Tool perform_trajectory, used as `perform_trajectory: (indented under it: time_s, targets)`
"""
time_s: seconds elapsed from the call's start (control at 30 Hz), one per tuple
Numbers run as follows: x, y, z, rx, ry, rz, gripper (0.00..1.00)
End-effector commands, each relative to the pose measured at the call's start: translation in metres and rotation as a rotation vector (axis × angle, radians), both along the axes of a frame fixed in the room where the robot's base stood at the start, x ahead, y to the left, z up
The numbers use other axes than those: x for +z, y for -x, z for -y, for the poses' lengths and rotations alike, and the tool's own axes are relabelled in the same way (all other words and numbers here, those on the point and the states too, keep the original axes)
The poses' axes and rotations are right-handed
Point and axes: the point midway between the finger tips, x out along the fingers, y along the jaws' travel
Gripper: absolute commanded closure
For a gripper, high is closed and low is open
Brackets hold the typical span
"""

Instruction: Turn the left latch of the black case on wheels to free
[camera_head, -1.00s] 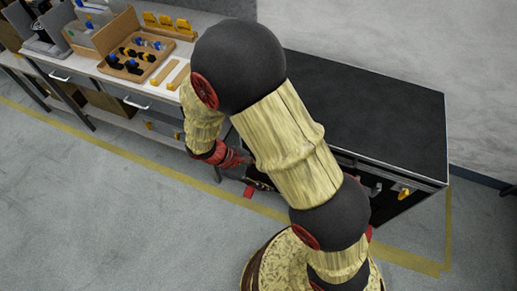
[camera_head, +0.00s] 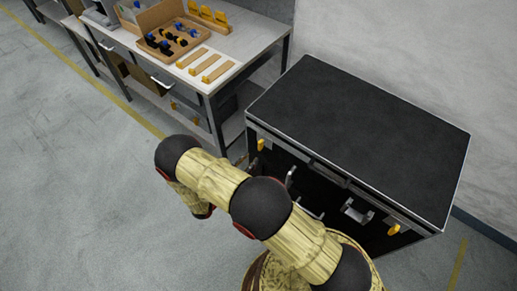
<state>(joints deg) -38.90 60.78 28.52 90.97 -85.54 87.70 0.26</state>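The black case (camera_head: 365,125) stands against the wall, its lid shut and its front facing my base. Near the left end of its front is a small yellow latch piece (camera_head: 261,145), which looks roughly upright. A similar yellow piece (camera_head: 394,229) is near the right end. Silver fittings (camera_head: 355,211) show on the front between them. My arm crosses in front of the lower left of the case. My gripper is hidden below and behind the arm links, so its fingers and any contact with the case cannot be seen.
A workbench (camera_head: 250,48) stands left of the case, with a wooden box (camera_head: 170,38) of small parts and wooden strips on it. A narrow gap separates bench and case. The grey floor at left is clear, with a yellow line.

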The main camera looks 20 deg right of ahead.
Motion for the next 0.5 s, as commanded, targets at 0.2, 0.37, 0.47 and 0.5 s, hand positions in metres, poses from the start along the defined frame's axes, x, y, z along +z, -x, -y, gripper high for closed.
perform_trajectory:
  time_s: [0.2,0.37,0.47,0.5]
  targets:
    - [0.011,-0.013,0.004,0.028,0.034,0.025,0.70]
    - [0.010,-0.026,0.024,0.025,0.033,0.025,0.70]
    - [0.010,-0.035,0.037,0.025,0.032,0.023,0.70]
    - [0.010,-0.038,0.042,0.025,0.032,0.023,0.70]
